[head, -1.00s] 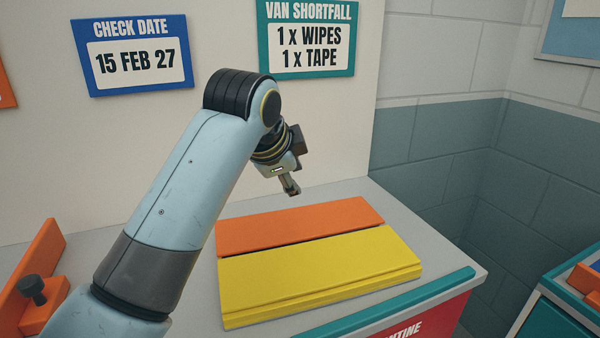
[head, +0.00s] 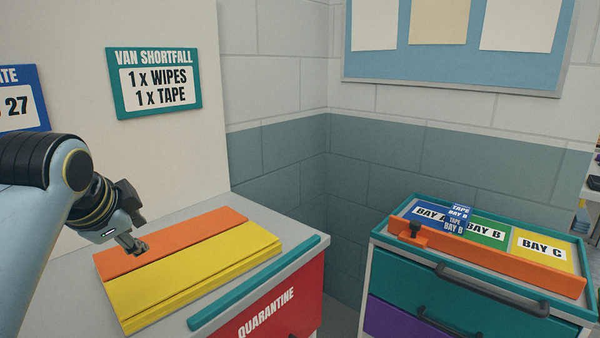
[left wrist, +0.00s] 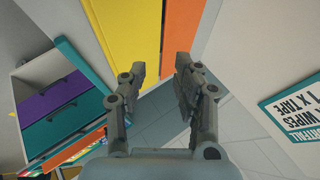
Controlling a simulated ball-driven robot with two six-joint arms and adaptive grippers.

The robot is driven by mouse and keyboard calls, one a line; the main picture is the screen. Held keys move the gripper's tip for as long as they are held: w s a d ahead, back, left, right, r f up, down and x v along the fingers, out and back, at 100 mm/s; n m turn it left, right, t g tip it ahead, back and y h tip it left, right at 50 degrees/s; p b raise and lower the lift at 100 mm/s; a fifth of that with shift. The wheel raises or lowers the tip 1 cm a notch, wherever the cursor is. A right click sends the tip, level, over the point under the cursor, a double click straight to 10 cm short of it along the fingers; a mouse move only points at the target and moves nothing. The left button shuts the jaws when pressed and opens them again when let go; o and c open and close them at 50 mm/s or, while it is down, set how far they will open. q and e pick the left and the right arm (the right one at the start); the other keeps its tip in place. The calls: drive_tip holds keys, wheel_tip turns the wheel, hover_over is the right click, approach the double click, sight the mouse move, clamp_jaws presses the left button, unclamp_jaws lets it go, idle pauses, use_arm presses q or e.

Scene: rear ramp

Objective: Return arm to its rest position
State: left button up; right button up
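My left arm comes in from the left in the head view, with its gripper (head: 133,243) in front of the left part of an orange panel (head: 190,238) on the grey counter (head: 215,207). In the left wrist view the gripper (left wrist: 160,70) has its two fingers apart, with nothing between them. The panels show beyond the fingertips there. I cannot tell how high the gripper is above the counter. My right gripper is not in view.
A yellow panel (head: 200,278) lies in front of the orange one. A red QUARANTINE drawer (head: 285,308) is below the counter. At right, a teal drawer cart (head: 450,290) carries bay labels, a blue tape box (head: 456,219) and an orange bar (head: 500,263). A wall borders the counter.

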use_arm(q)
drive_tip(key=s+f+n+g, duration=0.2)
drive_tip(key=s+f+n, duration=0.15)
drive_tip(key=s, duration=0.65)
drive_tip(key=s+f+n+g, duration=0.1)
drive_tip(key=s+f+n, duration=0.25)
drive_tip(key=s, duration=0.65)
drive_tip(key=s+f+n+g, duration=0.25)
drive_tip(key=s+f, duration=0.25)
drive_tip(key=s, duration=0.5)
drive_tip(key=s+a+f+b, duration=0.1)
drive_tip(key=a+f+b, duration=0.15)
drive_tip(key=f, duration=1.25)
drive_tip(key=s+a+f+b, duration=0.1)
drive_tip(key=f+b, duration=0.2)
drive_tip(key=f, duration=1.2)
drive_tip(key=s+f+g+b, duration=0.1)
drive_tip(key=s+f+b, duration=0.2)
drive_tip(key=s+f, duration=1.5)
wheel_tip(320, 180, down, 2)
drive_tip(key=shift+s+a+f+g+b, duration=0.2)
drive_tip(key=shift+a+g+b, duration=0.1)
drive_tip(key=shift+g+b, duration=0.1)
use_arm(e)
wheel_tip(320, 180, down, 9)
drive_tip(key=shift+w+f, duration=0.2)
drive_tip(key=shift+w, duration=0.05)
